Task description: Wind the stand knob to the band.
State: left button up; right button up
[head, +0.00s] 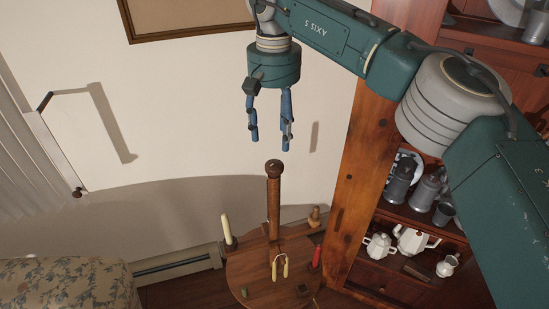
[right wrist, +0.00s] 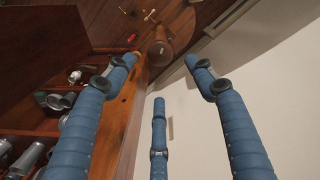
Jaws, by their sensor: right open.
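The wooden stand has an upright post (head: 273,205) rising from a round table top (head: 255,290). Its dark round knob (head: 274,167) sits at the top of the post. In the right wrist view the stand (right wrist: 161,48) shows nearly end-on beyond the fingertips. I cannot make out a distinct band on the stand. My right gripper (head: 270,142) hangs above the knob, pointing down, its fingers spread and empty, apart from the knob. Its three blue fingers also show in the right wrist view (right wrist: 159,78). My left gripper is not in view.
On the round top stand a cream candle-like piece (head: 227,231), a red item (head: 316,257), a wooden peg (head: 314,216) and a cord with yellow handles (head: 285,268). A wooden cabinet (head: 365,150) with pewter jugs stands close on the right. A patterned seat (head: 65,284) is at lower left.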

aim_at(274, 162)
notch_tip(274, 162, down, 8)
jog(key=shift+f+p, duration=0.2)
jog(key=shift+p, duration=0.8)
jog(key=shift+f, duration=0.45)
jog(key=shift+c, duration=0.5)
jog(key=c, duration=1)
